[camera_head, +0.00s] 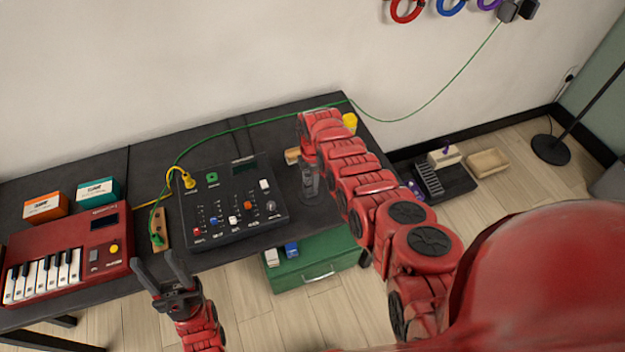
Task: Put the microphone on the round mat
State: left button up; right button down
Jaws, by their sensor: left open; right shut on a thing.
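My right gripper (310,178) hangs down at the end of my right arm, over the black table (262,268) right of the mixer. It is shut on a small dark thing, which I take to be the microphone; its outline is lost among the grey fingers, and I cannot tell whether it touches the table. My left gripper (158,262) is open and empty at the table's front edge, below the mixer.
The black mixer (219,240) stands left of my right gripper. A red keyboard (112,262), an orange box (45,207) and a teal box (98,191) are at left. A green cable (250,124) crosses the table. A green case (318,265) is below the front edge.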

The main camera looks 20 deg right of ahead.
jog(key=shift+f, duration=0.35)
jog(key=shift+c, duration=2.2)
grip_release()
jog(key=shift+f, duration=0.1)
